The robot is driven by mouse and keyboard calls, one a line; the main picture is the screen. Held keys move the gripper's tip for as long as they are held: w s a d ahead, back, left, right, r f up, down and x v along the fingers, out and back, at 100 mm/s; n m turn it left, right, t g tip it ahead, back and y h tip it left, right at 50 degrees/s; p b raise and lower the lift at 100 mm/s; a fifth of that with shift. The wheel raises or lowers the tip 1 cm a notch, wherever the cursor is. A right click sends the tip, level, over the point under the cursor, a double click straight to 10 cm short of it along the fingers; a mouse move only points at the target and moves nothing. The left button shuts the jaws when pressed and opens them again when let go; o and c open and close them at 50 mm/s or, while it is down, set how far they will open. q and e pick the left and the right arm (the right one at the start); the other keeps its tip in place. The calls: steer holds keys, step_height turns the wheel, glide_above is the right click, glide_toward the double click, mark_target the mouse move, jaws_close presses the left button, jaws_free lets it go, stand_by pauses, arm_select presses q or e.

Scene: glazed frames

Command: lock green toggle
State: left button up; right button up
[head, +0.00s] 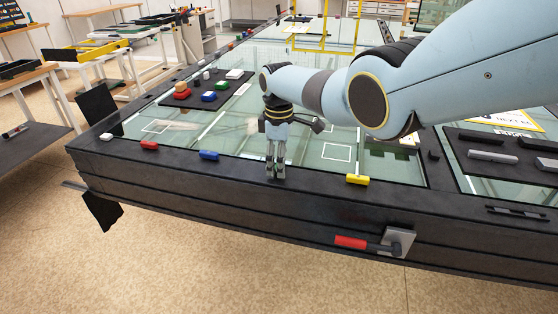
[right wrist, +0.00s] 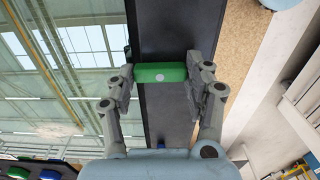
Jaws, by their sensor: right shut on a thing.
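The green toggle (right wrist: 158,73) shows in the right wrist view as a rounded green bar with a pale dot, lying across the dark frame edge between my right gripper's fingers. My right gripper (right wrist: 160,85) is shut on it, one finger at each end. In the head view my right gripper (head: 276,172) points down onto the near rim of the glazed frame, and it hides the green toggle there. My left gripper is not in view.
Along the same dark rim (head: 310,185) sit a white toggle (head: 106,137), red toggle (head: 149,146), blue toggle (head: 209,155) and yellow toggle (head: 358,179). A red-handled lever (head: 350,242) is on the front side. A dark tray (head: 178,101) holds several coloured pieces on the glass.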

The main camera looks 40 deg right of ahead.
stand_by(0.3)
steer(key=o, duration=1.2)
step_height(320, 180, up, 12)
